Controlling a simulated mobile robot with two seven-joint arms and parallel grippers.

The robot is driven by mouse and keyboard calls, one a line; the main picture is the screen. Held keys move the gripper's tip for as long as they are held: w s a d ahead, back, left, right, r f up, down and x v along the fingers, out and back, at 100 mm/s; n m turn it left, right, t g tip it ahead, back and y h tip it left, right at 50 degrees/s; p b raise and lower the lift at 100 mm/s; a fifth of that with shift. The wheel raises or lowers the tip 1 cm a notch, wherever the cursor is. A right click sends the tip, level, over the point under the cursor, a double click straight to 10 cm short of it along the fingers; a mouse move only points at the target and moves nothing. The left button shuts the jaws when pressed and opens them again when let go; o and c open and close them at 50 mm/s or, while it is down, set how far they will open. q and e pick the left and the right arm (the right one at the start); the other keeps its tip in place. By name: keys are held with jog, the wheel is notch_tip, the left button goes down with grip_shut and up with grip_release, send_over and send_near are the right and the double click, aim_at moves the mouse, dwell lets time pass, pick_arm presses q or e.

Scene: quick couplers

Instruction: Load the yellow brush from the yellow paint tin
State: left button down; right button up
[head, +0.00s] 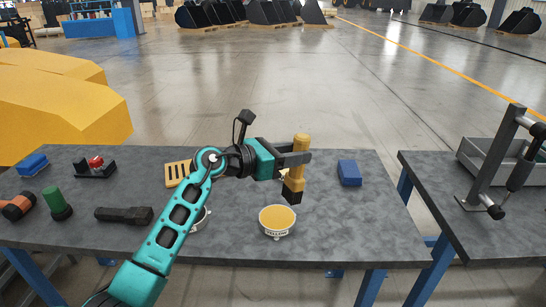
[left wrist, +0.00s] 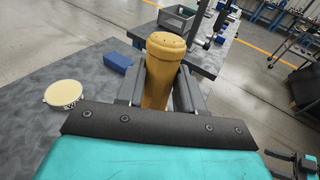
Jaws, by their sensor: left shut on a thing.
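My left gripper (head: 297,158) is shut on the yellow brush (head: 300,145), which it holds upright with the dark bristles pointing down. The bristle end is above the table, behind and slightly right of the yellow paint tin (head: 277,219); the two look apart. The tin is open and shows a yellow surface, with a label on its front. In the left wrist view the brush's yellow handle (left wrist: 161,75) stands between the fingers, and the tin (left wrist: 63,94) is at the left. The bristles are hidden there.
A blue block (head: 349,173) lies right of the brush. A yellow slotted piece (head: 178,173) and a partly hidden second tin (head: 201,219) are by my left arm. A black torch-like tool (head: 124,215) and a green-topped cylinder (head: 57,204) lie left. The table's right end is clear.

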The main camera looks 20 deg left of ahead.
pick_arm(q)
jog(key=w+a+f+n+t+y, duration=0.1)
jog(key=a+f+n+t+y, duration=0.1)
jog(key=a+f+t, duration=0.1)
jog(key=shift+w+a+n+t+y, duration=0.25)
jog(key=shift+a+n+t, duration=0.2)
jog(key=shift+a, duration=0.7)
jog(key=shift+s, duration=0.1)
jog(key=shift+f, duration=0.2)
notch_tip(320, 180, down, 6)
jog(key=b, duration=0.5)
jog(key=shift+r, duration=0.1)
jog(key=shift+f+b, duration=0.55)
jog(key=shift+b, duration=0.05)
